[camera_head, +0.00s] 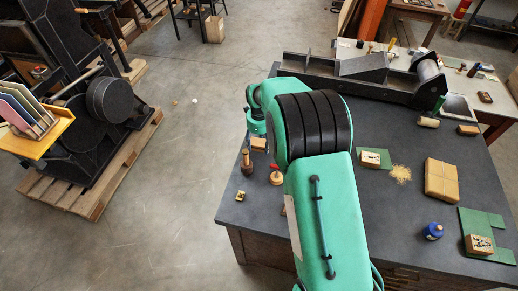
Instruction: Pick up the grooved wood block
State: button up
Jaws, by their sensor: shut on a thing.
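My teal arm reaches over the dark bench top, and its wrist hangs near the bench's left edge. My gripper (258,135) points down below the wrist; its fingers are small and mostly hidden. It is shut on a small tan wood block (259,144), which shows just under it. The grooves are too small to make out, and I cannot tell whether the block touches the bench.
A dark wooden-handled tool (246,162) and a red-topped wooden piece (276,175) stand close below the block. A small block (240,196) lies by the bench's left edge. A long press bed (350,80) lies behind. A blue bottle (433,231) stands at right.

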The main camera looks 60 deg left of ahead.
aim_at(259, 144)
jog(key=shift+r, duration=3.05)
